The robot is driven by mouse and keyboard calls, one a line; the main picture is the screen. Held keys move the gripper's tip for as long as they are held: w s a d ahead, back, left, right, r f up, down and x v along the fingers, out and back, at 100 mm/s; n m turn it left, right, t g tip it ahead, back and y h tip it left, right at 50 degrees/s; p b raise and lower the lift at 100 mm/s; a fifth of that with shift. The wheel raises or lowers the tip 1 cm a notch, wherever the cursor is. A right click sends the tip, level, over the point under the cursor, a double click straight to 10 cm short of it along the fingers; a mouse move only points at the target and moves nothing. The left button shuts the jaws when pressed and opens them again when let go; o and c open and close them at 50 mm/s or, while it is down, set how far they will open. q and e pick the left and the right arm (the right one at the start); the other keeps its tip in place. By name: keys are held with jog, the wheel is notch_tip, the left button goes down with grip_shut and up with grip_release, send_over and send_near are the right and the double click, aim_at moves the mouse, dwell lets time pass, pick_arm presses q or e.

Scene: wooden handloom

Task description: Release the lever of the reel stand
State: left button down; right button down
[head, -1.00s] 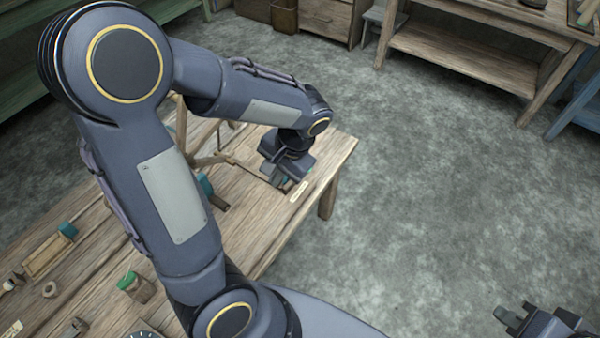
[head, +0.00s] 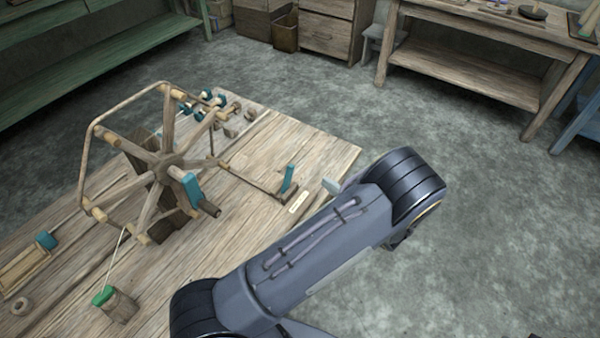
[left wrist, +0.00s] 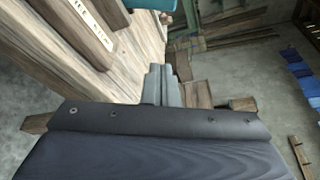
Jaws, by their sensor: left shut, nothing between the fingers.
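The reel stand (head: 163,160) is on the wooden table, with a many-spoked wooden wheel. A teal-handled lever (head: 288,178) stands nearly upright on a small block near the table's right edge. A thin rod runs from that block toward the reel. My left gripper (head: 332,186) is just right of the lever, apart from it, and mostly hidden by my forearm. In the left wrist view my left gripper (left wrist: 163,84) shows its grey fingers together with nothing between them. A teal piece (left wrist: 150,4), likely the lever handle, is cut off at the top. My right gripper is out of view.
A small label (head: 298,202) lies by the lever block. Teal-ended pegs (head: 206,104) are behind the reel. Open floor lies right of the table.

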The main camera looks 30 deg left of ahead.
aim_at(288, 179)
pick_arm(q)
jog(key=x, duration=1)
jog(key=shift+s, duration=0.1)
jog(key=s, duration=0.1)
jog(key=s+r, duration=0.1)
jog(key=shift+s+a+r, duration=0.15)
jog(key=shift+s+r, duration=0.1)
jog(key=shift+s, duration=0.15)
jog(key=shift+s+r, duration=0.1)
jog(key=shift+s, duration=0.25)
